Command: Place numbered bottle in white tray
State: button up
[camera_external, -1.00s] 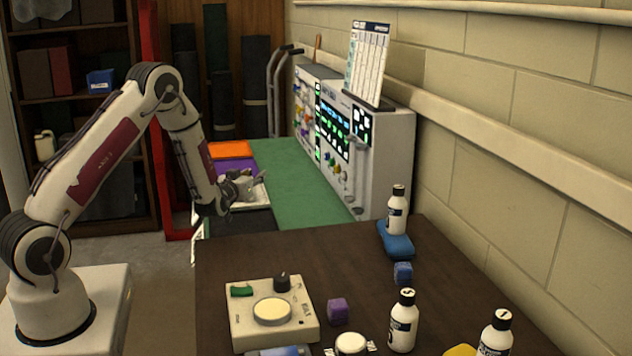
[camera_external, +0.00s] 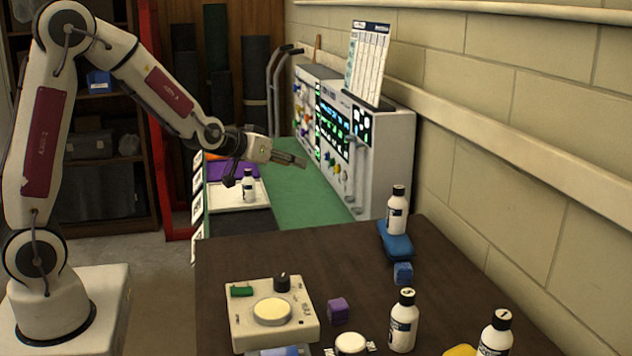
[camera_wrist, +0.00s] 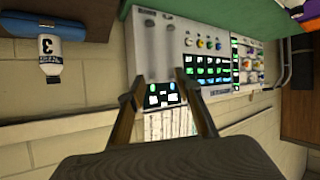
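A white bottle with a black cap (camera_external: 248,186) stands upright in the white tray (camera_external: 226,195) on the far counter. My gripper (camera_external: 303,161) is raised above the green mat, to the right of the tray and apart from the bottle. In the wrist view its two fingers (camera_wrist: 164,112) are spread, with nothing between them. A similar bottle (camera_external: 397,211) stands on a blue block near the wall; in the wrist view this bottle (camera_wrist: 51,58) shows a 3. Two more bottles stand at the front right of the dark table: one (camera_external: 403,322) and another (camera_external: 496,335).
A control box with a dial (camera_external: 271,311), a purple cube (camera_external: 337,310) and a blue cube (camera_external: 403,273) are on the dark table. A tall instrument panel (camera_external: 385,160) stands along the wall, right of the green mat (camera_external: 310,205). The table's far middle is clear.

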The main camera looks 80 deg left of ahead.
jog(key=s+d+r+m+g+h, duration=0.1)
jog(key=s+d+r+m+h, duration=0.15)
jog(key=s+d, duration=0.55)
jog(key=s+d+r+m+g+h, duration=0.1)
jog(key=s+d+r+m+h, duration=0.2)
jog(key=d, duration=0.9)
jog(key=s+d+f+m+g, duration=0.1)
jog(key=s+d, duration=0.2)
jog(key=s, duration=0.7)
jog(key=s+d+f+m+g, duration=0.1)
jog(key=s+d, duration=0.3)
jog(key=s, duration=0.7)
jog(key=shift+d+g+h, duration=0.3)
jog(key=shift+g+h, duration=0.15)
jog(key=shift+g, duration=0.15)
